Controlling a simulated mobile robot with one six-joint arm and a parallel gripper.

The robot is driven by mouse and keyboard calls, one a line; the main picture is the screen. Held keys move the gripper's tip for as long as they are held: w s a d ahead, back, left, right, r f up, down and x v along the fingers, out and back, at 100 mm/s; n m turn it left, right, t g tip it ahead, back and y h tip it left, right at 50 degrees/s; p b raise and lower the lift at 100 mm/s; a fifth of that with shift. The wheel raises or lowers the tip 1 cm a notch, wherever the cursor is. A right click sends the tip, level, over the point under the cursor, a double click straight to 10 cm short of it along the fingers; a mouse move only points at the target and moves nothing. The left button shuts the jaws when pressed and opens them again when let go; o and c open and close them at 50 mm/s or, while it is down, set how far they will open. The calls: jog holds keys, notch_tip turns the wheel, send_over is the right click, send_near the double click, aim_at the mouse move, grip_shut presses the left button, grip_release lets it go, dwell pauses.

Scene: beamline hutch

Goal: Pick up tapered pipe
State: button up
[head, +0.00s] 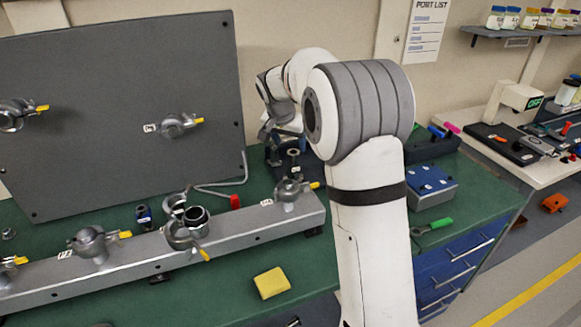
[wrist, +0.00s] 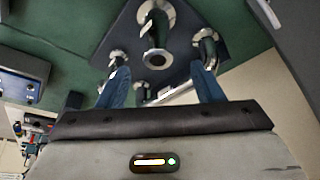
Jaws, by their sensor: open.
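My gripper (wrist: 158,72) shows in the wrist view with its two blue fingers apart and nothing clamped between them. Just beyond the fingertips, several metal pipe pieces with round flanges sit on a dark tray (wrist: 238,22). One middle pipe piece (wrist: 156,28) lies in line with the gap between the fingers. Another pipe piece (wrist: 207,48) is by the right finger, and one more (wrist: 118,55) is by the left finger. I cannot tell for sure which is the tapered pipe. In the head view my arm hides most of the tray, and a small dark flanged pipe piece (head: 293,157) shows beside it.
A grey rail (head: 130,262) with several yellow-handled valves crosses the green bench. A grey upright panel (head: 120,90) stands behind it. A yellow sponge (head: 271,283) lies in front. A blue-topped box (head: 430,187) and green-handled tool (head: 432,227) are at right.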

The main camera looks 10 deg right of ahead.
aim_at(293, 152)
jog(key=p+x, duration=0.1)
jog(key=x, duration=0.7)
jog(key=shift+d+r+p, duration=0.1)
jog(key=shift+d+p, duration=0.1)
jog(key=shift+p, duration=0.2)
jog(key=shift+c, duration=0.2)
jog(key=c, duration=1.1)
jog(key=shift+r, duration=0.1)
notch_tip(293, 152, up, 10)
jog(key=shift+f+b, duration=0.1)
jog(key=shift+b, duration=0.5)
